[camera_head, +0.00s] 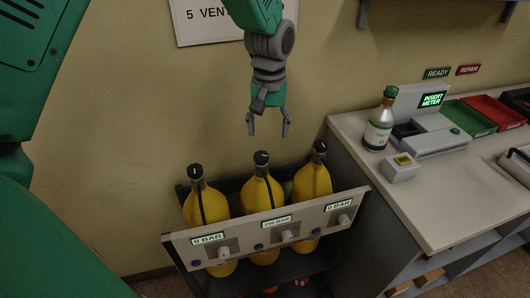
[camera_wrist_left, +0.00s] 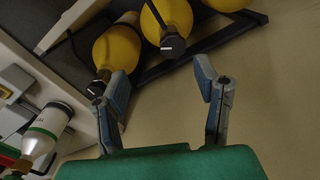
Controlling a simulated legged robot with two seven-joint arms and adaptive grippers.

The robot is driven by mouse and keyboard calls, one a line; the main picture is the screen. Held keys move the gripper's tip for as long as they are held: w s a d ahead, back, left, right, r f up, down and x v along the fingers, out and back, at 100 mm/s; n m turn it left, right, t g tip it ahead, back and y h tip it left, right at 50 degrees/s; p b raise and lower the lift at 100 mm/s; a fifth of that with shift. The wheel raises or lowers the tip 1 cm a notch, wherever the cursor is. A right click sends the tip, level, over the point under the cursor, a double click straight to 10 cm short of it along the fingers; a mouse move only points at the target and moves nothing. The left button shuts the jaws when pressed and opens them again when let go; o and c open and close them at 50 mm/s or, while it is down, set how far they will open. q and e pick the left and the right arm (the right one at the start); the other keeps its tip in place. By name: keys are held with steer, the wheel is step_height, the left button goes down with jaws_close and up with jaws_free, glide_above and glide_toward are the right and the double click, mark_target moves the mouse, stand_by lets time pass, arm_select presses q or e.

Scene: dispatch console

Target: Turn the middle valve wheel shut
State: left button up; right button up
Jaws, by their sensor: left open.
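Three yellow bottles with black tops stand in a dark rack. The middle bottle (camera_head: 262,194) has a black valve wheel (camera_head: 261,158) on its neck, and the panel label in front of it seems to read 150 BAR. My left gripper (camera_head: 268,131) hangs above the middle bottle, open and empty, its fingers pointing down and apart from the wheel. In the left wrist view the open fingers (camera_wrist_left: 160,78) frame bare wall or floor, and what looks like the middle wheel (camera_wrist_left: 172,45) lies beyond them. My right gripper is not in view.
The left bottle (camera_head: 206,206) and right bottle (camera_head: 312,181) stand close on either side. A slanted front panel (camera_head: 245,242) carries knobs and 0 BAR labels at both ends. A counter (camera_head: 440,200) with a white bottle (camera_head: 378,130) and a meter station stands right. The wall is behind.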

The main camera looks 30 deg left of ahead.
arm_select(q)
glide_above(261, 155)
steer(key=d, duration=0.2)
step_height(261, 155, down, 4)
steer(key=shift+w+a+f, duration=0.1)
steer(key=shift+a+f, duration=0.15)
steer(key=shift+f, duration=0.35)
steer(key=shift+a+f, duration=0.2)
steer(key=shift+f, duration=0.4)
steer(key=a+f, duration=0.3)
steer(key=shift+a+f, duration=0.15)
steer(key=shift+f, duration=0.25)
steer(key=d, duration=0.4)
steer(key=shift+r, duration=0.4)
steer(key=c, duration=0.4)
steer(key=shift+a, duration=0.1)
steer(key=c, duration=0.5)
steer(key=shift+a, duration=0.9)
steer(key=shift+c, duration=1.2)
steer(key=shift+a+f, duration=0.2)
steer(key=shift+a, duration=0.1)
steer(key=shift+d, duration=0.55)
steer(key=shift+a, duration=0.25)
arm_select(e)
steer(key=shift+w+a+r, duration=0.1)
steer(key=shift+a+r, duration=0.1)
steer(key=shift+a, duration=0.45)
